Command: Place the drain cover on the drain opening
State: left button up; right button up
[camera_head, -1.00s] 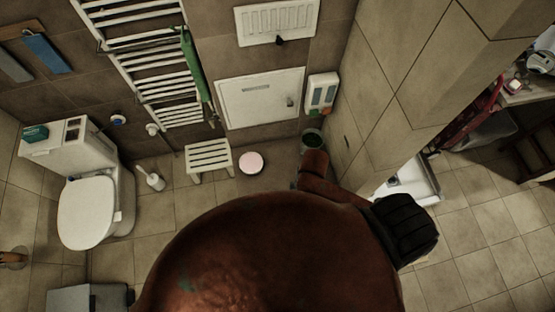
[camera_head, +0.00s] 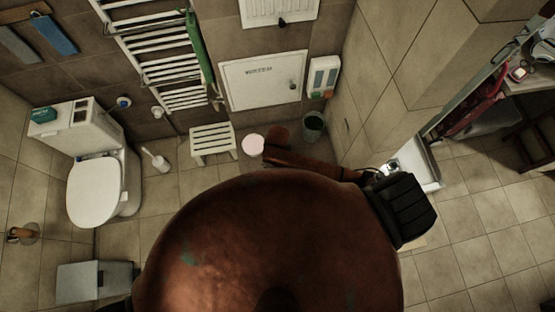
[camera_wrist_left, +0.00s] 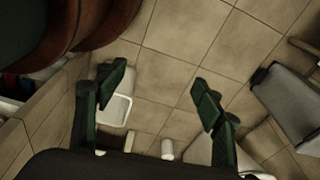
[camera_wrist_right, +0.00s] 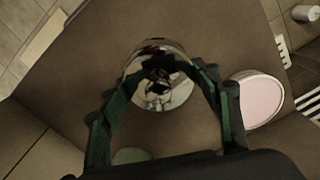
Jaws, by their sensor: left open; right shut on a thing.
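My right gripper (camera_wrist_right: 160,97) is shut on a shiny chrome round piece, which I take to be the drain cover (camera_wrist_right: 157,62). The piece sits between the green fingers, above a plain brown surface. I cannot make out the drain opening in any view.
A pinkish round object (camera_head: 252,145) lies by a white stool (camera_head: 212,141); it also shows in the right wrist view (camera_wrist_right: 259,98). A toilet (camera_head: 94,192) and brush (camera_head: 156,160) stand left. A bin (camera_head: 313,125) stands by the wall. Floor at right is mostly clear.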

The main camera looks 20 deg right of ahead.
jog(key=f, duration=0.1)
jog(key=f+p, duration=0.1)
jog(key=f, duration=0.1)
jog(key=shift+w+f, duration=0.1)
jog(key=shift+w, duration=0.25)
jog(key=shift+s+f, duration=0.1)
jog(key=shift+s, duration=0.1)
pick_arm(q)
jog(key=shift+g, duration=0.3)
jog(key=s, duration=0.4)
jog(key=shift+a+r, duration=0.1)
jog(key=shift+r, duration=0.25)
